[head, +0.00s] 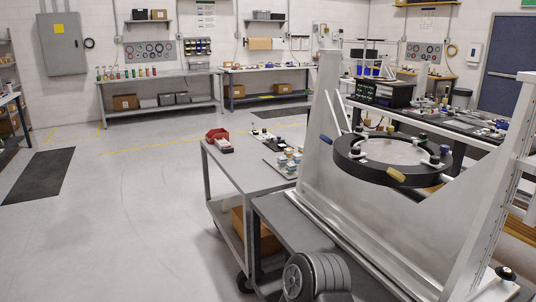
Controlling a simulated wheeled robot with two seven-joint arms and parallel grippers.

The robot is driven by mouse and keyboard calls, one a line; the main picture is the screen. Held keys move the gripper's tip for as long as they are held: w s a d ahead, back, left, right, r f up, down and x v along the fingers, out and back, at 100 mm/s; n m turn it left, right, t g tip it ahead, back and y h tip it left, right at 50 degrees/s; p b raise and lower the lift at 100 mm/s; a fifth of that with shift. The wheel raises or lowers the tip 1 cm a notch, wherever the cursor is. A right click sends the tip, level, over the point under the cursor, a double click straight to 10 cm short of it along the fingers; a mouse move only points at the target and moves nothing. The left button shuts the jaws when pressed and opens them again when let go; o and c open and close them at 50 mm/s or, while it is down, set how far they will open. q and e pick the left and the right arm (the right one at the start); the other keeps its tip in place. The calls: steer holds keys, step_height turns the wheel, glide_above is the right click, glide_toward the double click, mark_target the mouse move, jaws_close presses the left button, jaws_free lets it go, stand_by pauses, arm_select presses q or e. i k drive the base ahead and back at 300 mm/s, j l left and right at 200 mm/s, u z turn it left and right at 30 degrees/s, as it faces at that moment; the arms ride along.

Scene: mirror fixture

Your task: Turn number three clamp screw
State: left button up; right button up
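The mirror fixture is a pale metal frame (340,208) with uprights at both sides, holding a black ring (372,175) around a pale disc (392,151). Clamp screws with dark knobs stand around the ring: one at the left (357,150), one at the back right (422,138) and one at the right (436,160). A tan handle (396,176) sticks out at the ring's front and a blue one (327,140) at its left. No number is readable, so I cannot tell which screw is number three. Neither gripper shows.
A grey cart (228,165) left of the fixture carries a red bin (217,136) and small parts. A cardboard box (262,232) sits on its lower shelf. Benches line the back wall. The floor at left is open, with a dark mat (40,175).

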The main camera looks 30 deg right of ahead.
mark_target(355, 152)
steer(key=i+j+z, duration=0.2)
steer(key=i+z, duration=0.2)
steer(key=i+j+z, duration=0.25)
steer(key=z, duration=0.2)
steer(key=i+j+z, duration=0.25)
steer(key=j+z, duration=0.15)
steer(key=j, duration=0.1)
